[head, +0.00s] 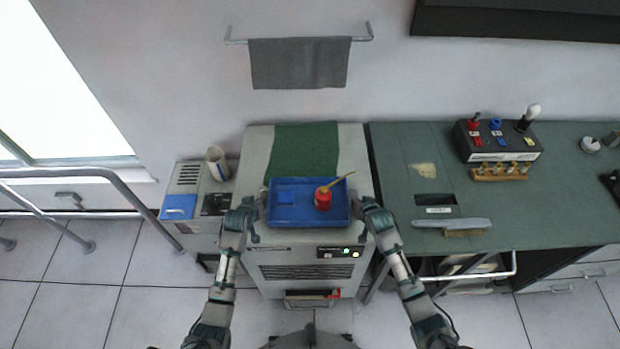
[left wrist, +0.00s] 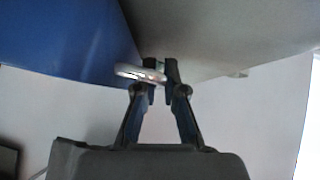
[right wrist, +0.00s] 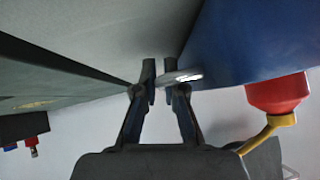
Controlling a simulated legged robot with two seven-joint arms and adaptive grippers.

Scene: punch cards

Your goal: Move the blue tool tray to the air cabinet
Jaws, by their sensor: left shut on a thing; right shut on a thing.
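The blue tool tray (head: 284,216) is over the front part of a grey cabinet (head: 256,160) with a green mat, vents and lit buttons; I cannot tell whether it touches the top. My left gripper (head: 261,208) is shut on the tray's left metal handle (left wrist: 138,74). My right gripper (head: 354,208) is shut on its right metal handle (right wrist: 183,76). No label shows which unit is the air cabinet.
A green workbench (head: 400,160) on the right holds a switch box (head: 497,142), a brass-coloured rack (head: 499,172) and a grey brush (head: 452,223). A lower grey unit (head: 187,181) with a white cup (head: 216,162) stands left. A metal railing (head: 100,172) is farther left.

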